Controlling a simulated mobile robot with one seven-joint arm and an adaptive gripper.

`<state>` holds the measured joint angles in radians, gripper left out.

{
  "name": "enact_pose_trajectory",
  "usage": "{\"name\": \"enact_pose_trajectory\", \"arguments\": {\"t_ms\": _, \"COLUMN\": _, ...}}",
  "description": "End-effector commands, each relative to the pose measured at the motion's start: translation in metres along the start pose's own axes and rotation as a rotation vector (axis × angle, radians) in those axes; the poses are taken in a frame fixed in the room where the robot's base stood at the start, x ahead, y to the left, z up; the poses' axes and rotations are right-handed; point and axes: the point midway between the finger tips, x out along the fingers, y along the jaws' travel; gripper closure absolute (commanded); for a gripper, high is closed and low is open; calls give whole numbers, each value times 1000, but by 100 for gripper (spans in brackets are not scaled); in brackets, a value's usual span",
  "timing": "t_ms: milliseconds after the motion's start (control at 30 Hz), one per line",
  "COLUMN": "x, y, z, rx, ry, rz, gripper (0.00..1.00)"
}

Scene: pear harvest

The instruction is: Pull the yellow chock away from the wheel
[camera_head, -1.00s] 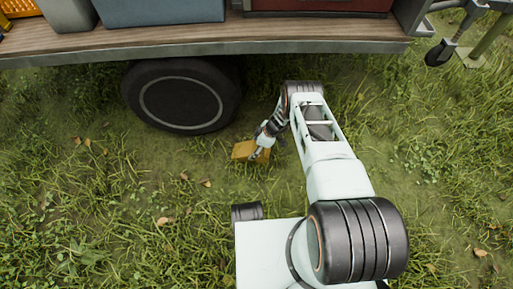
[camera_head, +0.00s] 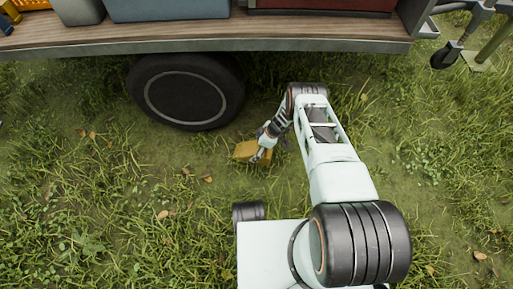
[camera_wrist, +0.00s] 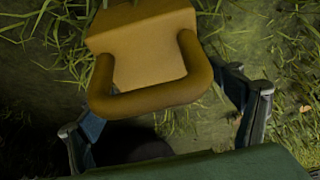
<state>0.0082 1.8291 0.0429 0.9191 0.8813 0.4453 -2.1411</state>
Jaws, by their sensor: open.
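The yellow chock (camera_head: 243,150) lies on the grass just right of and below the dark wheel (camera_head: 187,92) in the head view. Part of it is hidden behind my gripper (camera_head: 259,157). In the wrist view the chock (camera_wrist: 150,60) shows a thick looped handle pointing toward my palm. My gripper (camera_wrist: 160,98) is open, with one finger on each side of the handle. I cannot tell whether either finger touches it.
The wooden trailer bed (camera_head: 200,36) with crates on it overhangs the wheel. A dark caster and metal struts (camera_head: 450,52) stand at the upper right. Open grass lies to the left of and below the chock.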

Motion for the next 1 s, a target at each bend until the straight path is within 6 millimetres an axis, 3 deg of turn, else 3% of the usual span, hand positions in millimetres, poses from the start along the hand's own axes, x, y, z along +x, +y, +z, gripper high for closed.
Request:
{"name": "enact_pose_trajectory", "arguments": {"t_ms": 367, "x": -9, "y": 2, "z": 0, "rx": 3, "ry": 0, "rz": 3, "gripper": 15}}
{"name": "enact_pose_trajectory", "arguments": {"t_ms": 1000, "x": -105, "y": 1, "z": 0, "rx": 2, "ry": 0, "rz": 2, "gripper": 15}}
